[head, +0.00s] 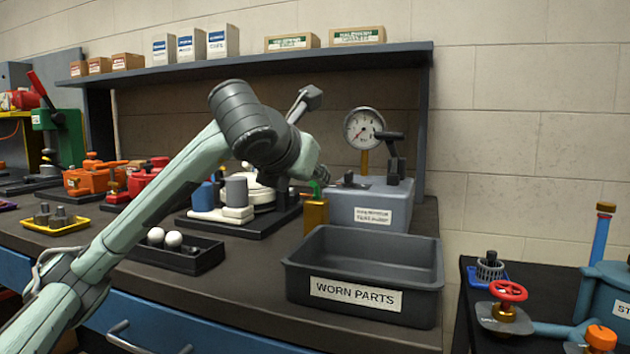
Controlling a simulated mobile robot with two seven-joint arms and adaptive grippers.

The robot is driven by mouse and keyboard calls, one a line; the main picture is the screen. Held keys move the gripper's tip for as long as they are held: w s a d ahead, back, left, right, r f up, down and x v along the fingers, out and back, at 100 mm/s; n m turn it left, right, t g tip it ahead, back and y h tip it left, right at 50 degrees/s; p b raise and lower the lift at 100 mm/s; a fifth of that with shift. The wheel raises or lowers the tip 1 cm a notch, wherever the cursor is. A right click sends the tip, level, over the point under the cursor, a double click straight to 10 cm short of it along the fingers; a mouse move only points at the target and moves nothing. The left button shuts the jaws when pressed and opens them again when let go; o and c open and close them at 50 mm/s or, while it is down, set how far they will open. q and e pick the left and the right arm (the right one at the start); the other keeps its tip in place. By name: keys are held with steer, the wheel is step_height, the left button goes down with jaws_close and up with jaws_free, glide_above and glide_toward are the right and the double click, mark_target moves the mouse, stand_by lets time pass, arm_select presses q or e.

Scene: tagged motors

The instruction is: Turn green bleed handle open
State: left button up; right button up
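A small green handle (316,188) shows at the top of a brass-yellow valve body (316,214). The valve stands at the left front of a grey-blue unit (362,203) with a white label, behind the worn parts bin. My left arm reaches in from the left, and its gripper (318,174) points down and right, at or just above the green handle. The wrist hides most of the fingers and part of the handle. I cannot tell whether they touch or whether the fingers are closed. My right gripper is out of view.
A round gauge (364,128) on a yellow stem and a black lever (392,150) rise from the unit. The dark "WORN PARTS" bin (420,282) is empty in front. A black tray (190,262) holds white balls. A shelf (240,62) with boxes runs above.

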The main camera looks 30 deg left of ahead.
arm_select(q)
steer(key=v, duration=0.5)
steer(key=shift+s+d+r, duration=0.1)
steer(key=shift+s, duration=0.2)
